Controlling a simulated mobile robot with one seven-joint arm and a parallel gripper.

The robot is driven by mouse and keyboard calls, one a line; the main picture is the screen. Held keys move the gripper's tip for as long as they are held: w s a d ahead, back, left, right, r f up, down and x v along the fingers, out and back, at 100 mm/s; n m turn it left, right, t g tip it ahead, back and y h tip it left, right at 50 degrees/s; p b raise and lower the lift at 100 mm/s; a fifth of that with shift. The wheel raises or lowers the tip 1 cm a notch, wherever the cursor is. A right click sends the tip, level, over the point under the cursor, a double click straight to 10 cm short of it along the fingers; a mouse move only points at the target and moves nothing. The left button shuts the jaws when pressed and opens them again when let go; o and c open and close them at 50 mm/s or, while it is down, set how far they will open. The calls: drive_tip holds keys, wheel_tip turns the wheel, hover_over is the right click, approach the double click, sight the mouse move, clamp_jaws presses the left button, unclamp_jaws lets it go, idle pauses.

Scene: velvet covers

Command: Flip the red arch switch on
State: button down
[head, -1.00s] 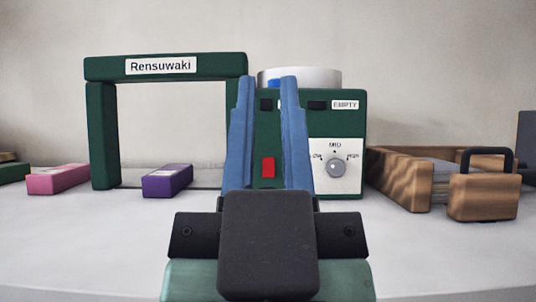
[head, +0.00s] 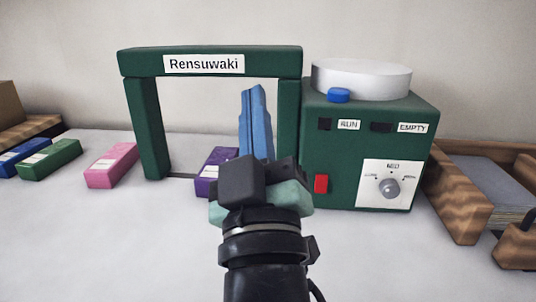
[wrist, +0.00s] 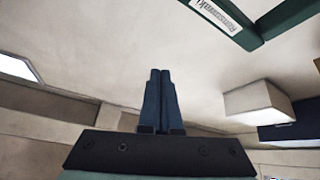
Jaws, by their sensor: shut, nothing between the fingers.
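The arch bears a "Rensuwaki" sign. My gripper (head: 253,90) points upward in front of the arch opening, left of the switch and apart from it in the picture. Its blue fingers are shut together and empty, as the wrist view (wrist: 160,75) also shows. The switch is not seen in the wrist view.
The box carries a dial (head: 389,188), RUN and EMPTY labels, a blue button (head: 339,95) and a white round top (head: 362,78). A purple block (head: 213,170) lies under the arch, a pink one (head: 111,165) left of it. A wooden tray (head: 465,200) stands right.

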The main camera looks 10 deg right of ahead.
sight(321, 192)
drive_tip(key=d+f+n+g+h+p, duration=0.1)
drive_tip(key=d+f+n+g+p, duration=0.1)
drive_tip(key=f, duration=0.5)
drive_tip(key=d+f+n+g+h+p, duration=0.1)
drive_tip(key=d+f+n+g+p, duration=0.2)
drive_tip(key=f+p, duration=0.4)
drive_tip(key=s+d+f+n+g+h+p, duration=0.1)
drive_tip(key=d+f+n+g+p, duration=0.2)
drive_tip(key=f, duration=0.4)
drive_tip(key=shift+d+f+n+p, duration=0.2)
drive_tip(key=shift+d+n+p, duration=0.8)
drive_tip(key=shift+d, duration=0.25)
drive_tip(key=x, duration=1.4)
drive_tip(key=shift+f+b, duration=0.1)
drive_tip(key=shift+b, duration=0.35)
